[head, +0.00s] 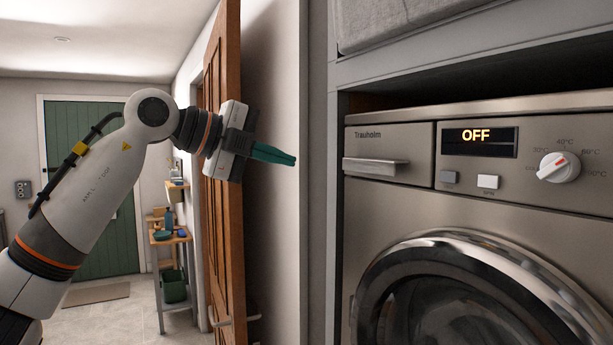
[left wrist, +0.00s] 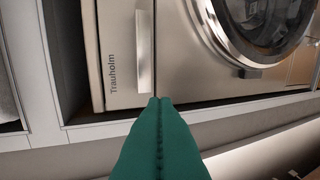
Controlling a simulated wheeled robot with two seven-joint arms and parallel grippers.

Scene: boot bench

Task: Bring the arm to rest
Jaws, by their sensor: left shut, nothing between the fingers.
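My left arm (head: 100,185) comes in from the left in the head view, bent at the elbow. Its gripper (head: 292,160) points right, with its green fingers closed together and nothing between them. The fingers are in front of the pale wall, left of the washing machine (head: 400,215), apart from it in the picture. In the left wrist view the shut green fingers (left wrist: 158,102) point toward the washing machine's front (left wrist: 115,55), near its drawer handle (left wrist: 144,50). My right gripper is not in view.
The washing machine's display (head: 477,142) reads OFF, beside a white dial (head: 559,167). Its round door (head: 460,290) looks closed. A brown wooden door (head: 222,240) stands open behind my gripper. A green door (head: 92,190) and a small shelf unit (head: 171,240) are farther back.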

